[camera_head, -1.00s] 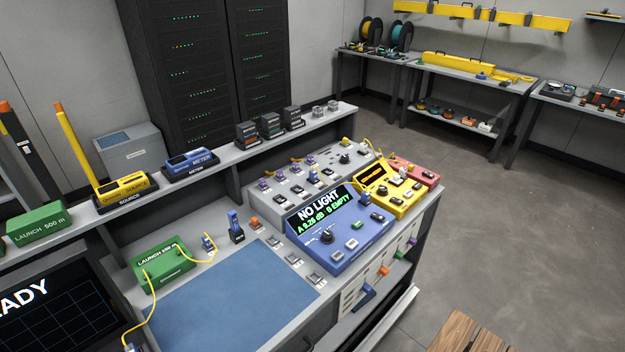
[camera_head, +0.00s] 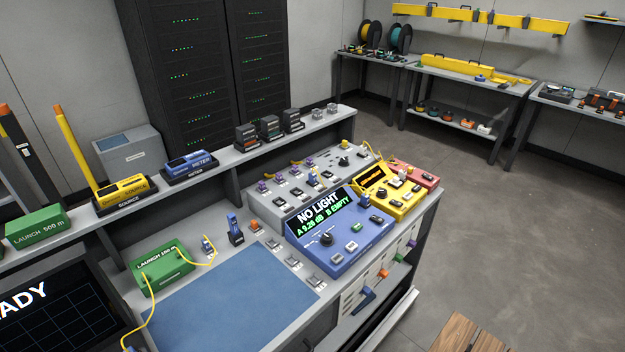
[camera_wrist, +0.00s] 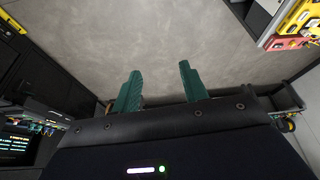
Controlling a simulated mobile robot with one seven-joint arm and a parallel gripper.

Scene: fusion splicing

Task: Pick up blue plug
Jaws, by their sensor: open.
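Several small blue plug-like parts show in the head view, and I cannot tell which is the task's plug. One blue plug (camera_head: 207,244) is at the end of the yellow lead from the green launch box (camera_head: 160,266). A blue part (camera_head: 364,201) stands at the upper right of the blue meter console (camera_head: 345,240). An upright blue piece (camera_head: 234,224) stands in a dark holder behind the mat. My gripper (camera_wrist: 160,72) shows only in the wrist view, its two green fingers apart and empty over grey floor, away from these parts.
A blue mat (camera_head: 225,300) covers the bench front. Yellow (camera_head: 388,193) and red (camera_head: 418,174) consoles stand right of the blue one. A raised shelf (camera_head: 140,205) holds boxes and instruments. A wooden top (camera_head: 465,335) is at the lower right. Floor to the right is clear.

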